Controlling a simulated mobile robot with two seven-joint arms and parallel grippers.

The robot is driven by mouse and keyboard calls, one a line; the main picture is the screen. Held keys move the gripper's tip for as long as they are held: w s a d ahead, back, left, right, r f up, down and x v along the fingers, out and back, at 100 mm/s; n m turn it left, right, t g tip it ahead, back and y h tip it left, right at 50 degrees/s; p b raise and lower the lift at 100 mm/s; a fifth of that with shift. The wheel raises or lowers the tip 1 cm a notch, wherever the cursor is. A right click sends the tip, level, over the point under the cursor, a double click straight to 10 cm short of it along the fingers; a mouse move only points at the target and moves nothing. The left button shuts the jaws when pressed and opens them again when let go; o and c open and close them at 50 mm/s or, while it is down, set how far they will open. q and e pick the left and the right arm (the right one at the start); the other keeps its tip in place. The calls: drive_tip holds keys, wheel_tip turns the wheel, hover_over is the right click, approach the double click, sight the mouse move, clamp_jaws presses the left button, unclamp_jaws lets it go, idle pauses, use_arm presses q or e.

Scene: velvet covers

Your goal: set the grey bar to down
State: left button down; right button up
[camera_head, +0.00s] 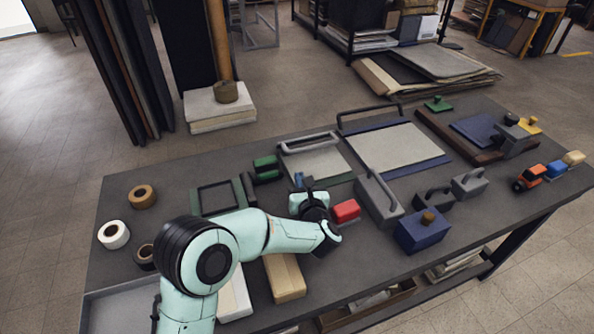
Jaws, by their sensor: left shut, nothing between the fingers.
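A light grey U-shaped bar (308,142) lies along the far edge of a pale sheet on a green board (347,173). It appears raised a little above that edge; its exact angle is hard to tell. My left gripper (304,184) is at the near side of this board, short of the bar and apart from it. Its fingers look closed with nothing between them, though they are small and partly hidden by the wrist. My right gripper is not in view.
A red block (346,210), a grey handled block (379,200) and a blue box (422,232) stand right of my gripper. A green clamp (265,168) stands left. Tape rolls (114,235) lie at the left edge.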

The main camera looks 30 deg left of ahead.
use_arm(q)
drive_tip(key=x, duration=0.8)
drive_tip(key=shift+w+a, duration=0.2)
drive_tip(key=shift+a, duration=0.05)
